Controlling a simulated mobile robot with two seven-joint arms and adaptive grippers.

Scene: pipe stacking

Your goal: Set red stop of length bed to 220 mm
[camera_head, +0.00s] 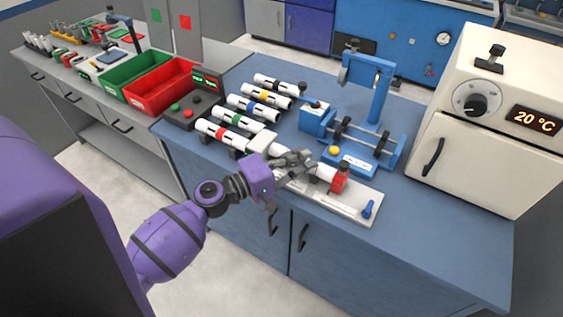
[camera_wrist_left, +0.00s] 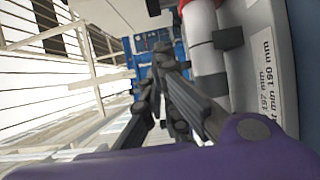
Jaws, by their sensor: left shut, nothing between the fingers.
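The length bed (camera_head: 345,205) is a pale plate along the front edge of the blue bench. The red stop (camera_head: 340,180) stands upright on it, right of my left gripper. A white tube (camera_head: 325,171) with dark parts lies along the bed, against or just beside the stop; contact is unclear. My left gripper (camera_head: 300,158) is shut and empty, over the left part of the bed, partly hiding it. In the left wrist view my closed fingers (camera_wrist_left: 160,68) are beside a white tube (camera_wrist_left: 207,52) and a label (camera_wrist_left: 268,80) reading "197 mm" and "min 190 mm". My right gripper is out of view.
A blue knob (camera_head: 368,209) stands at the bed's right end. Several white pipes with coloured bands (camera_head: 240,120) lie at left. A blue fixture with rods (camera_head: 360,140) stands behind the bed, an oven (camera_head: 490,120) at right. Red (camera_head: 165,88) and green bins (camera_head: 135,72) are far left.

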